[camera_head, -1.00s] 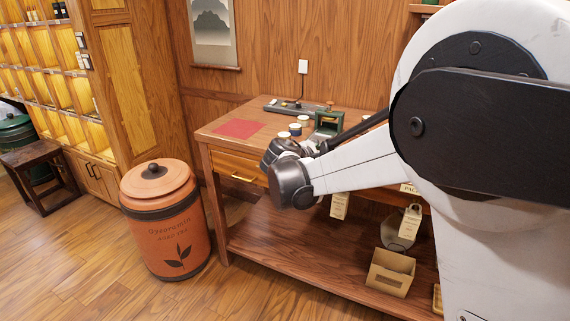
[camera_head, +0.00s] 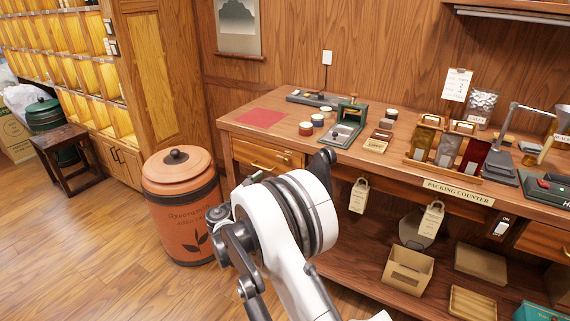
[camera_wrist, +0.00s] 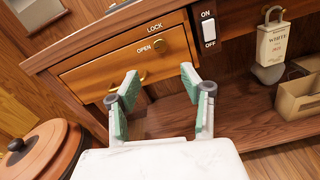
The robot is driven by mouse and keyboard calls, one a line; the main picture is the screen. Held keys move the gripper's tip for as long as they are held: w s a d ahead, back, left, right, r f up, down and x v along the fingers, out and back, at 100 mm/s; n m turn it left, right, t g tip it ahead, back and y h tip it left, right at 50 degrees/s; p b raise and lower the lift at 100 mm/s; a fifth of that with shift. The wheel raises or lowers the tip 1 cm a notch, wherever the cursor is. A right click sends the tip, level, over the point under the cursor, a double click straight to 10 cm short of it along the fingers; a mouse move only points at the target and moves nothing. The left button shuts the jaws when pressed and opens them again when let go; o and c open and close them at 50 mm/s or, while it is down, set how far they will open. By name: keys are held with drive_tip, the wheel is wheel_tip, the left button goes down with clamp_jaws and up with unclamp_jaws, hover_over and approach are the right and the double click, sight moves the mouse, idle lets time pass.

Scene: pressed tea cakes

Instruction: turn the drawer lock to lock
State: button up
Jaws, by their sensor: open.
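The wooden drawer (camera_wrist: 95,76) fills the upper left of the wrist view, with LOCK and OPEN printed on its front. A small brass drawer lock (camera_wrist: 159,44) sits beside OPEN and below LOCK; its exact turn is too small to tell. The brass handle (camera_wrist: 114,87) is lower left, partly hidden by a finger. My gripper (camera_wrist: 160,76) is open and empty, its green-padded fingers spread in front of the drawer, below the lock and apart from it in the picture. In the head view the drawer (camera_head: 262,154) shows left of my arm; the lock is not distinguishable there.
An ON/OFF switch (camera_wrist: 209,30) is right of the drawer. A hanging tag (camera_wrist: 273,42) and an open box (camera_wrist: 303,98) are farther right. A lidded orange canister (camera_head: 180,205) stands left of the counter (camera_head: 225,120). Tea tools crowd the countertop.

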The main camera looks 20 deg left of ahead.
sight(285, 162)
drive_tip(key=w+d, duration=0.1)
drive_tip(key=w, duration=0.3)
drive_tip(key=w+b, duration=0.1)
drive_tip(key=w, duration=0.4)
drive_tip(key=w+d, duration=0.1)
drive_tip(key=w, duration=0.3)
drive_tip(key=shift+w+d, duration=0.15)
drive_tip(key=shift+d, duration=0.2)
drive_tip(key=shift+b, duration=0.3)
clamp_jaws()
